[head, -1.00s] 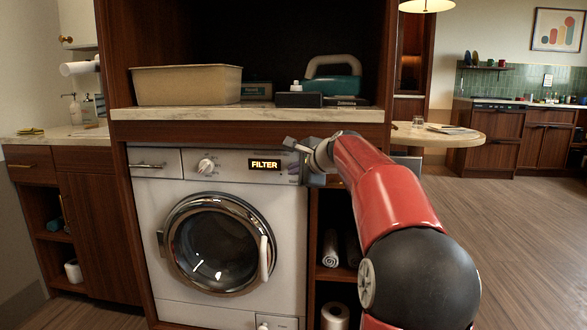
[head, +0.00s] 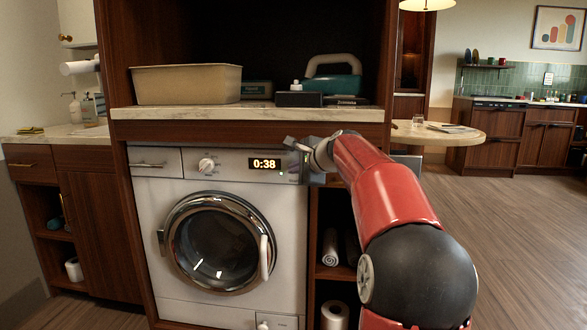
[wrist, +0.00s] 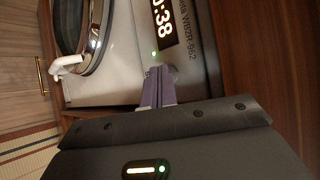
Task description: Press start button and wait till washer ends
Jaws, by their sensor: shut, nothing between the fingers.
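The white front-loading washer (head: 147,220) stands under the counter with its round glass door (head: 216,243) closed. Its display (head: 265,163) reads 0:38, and a small green light (head: 281,173) glows at the panel's right end. In the wrist view the display (wrist: 163,20) also shows :38, with the green light (wrist: 154,54) just beyond the fingertips. My gripper (wrist: 157,85) is shut and empty, its fingers together at the right end of the control panel. The start button is hidden by the fingers or cannot be made out, so I cannot tell whether they touch it.
A marble shelf (head: 200,114) above the washer holds a beige bin (head: 187,86) and a teal case (head: 336,85). Shelves with rolled towels (head: 331,247) and a paper roll (head: 334,316) lie right of the washer. Open wood floor (head: 520,240) is at the right.

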